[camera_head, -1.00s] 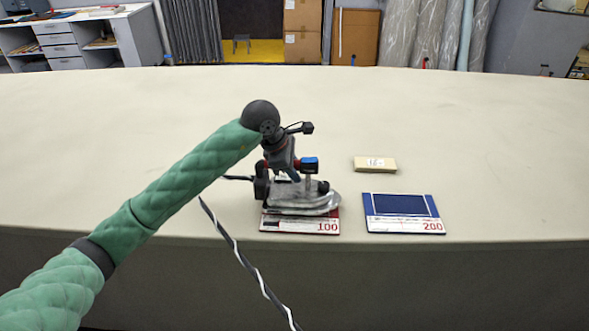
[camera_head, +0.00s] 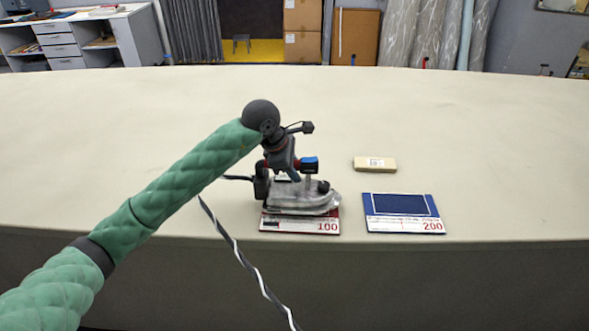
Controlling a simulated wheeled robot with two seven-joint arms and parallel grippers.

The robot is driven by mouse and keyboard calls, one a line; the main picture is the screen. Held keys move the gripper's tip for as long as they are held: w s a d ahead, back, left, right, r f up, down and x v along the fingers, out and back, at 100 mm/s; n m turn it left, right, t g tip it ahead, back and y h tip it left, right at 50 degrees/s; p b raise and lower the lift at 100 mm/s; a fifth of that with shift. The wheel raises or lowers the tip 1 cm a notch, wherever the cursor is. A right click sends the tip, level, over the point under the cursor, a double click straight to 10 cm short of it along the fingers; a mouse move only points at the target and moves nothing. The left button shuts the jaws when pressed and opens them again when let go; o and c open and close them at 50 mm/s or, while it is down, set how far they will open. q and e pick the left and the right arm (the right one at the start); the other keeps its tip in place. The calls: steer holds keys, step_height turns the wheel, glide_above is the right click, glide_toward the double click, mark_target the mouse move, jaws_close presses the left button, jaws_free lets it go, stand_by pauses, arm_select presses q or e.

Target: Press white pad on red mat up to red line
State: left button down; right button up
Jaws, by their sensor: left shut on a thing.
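My left gripper (camera_head: 285,163) is shut on the handle of a grey metal iron (camera_head: 305,198). The iron sits over the red mat (camera_head: 335,217), its nose to the right. The iron hides most of that mat. The mat's front strip shows the red number 100. No white pad can be made out; anything under the iron is hidden. I cannot make out a red line or any gap below the iron's sole. My right gripper is not in view.
A blue mat (camera_head: 400,204) marked 200 lies to the right of the iron, near the table's front edge. A small tan block (camera_head: 375,164) lies behind it. A black-and-white cord hangs over the front edge. The rest of the cloth table (camera_head: 480,130) is clear.

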arm_select(q)
steer(key=shift+w+r, duration=0.15)
steer(key=shift+r, duration=3.35)
steer(key=shift+r, duration=3)
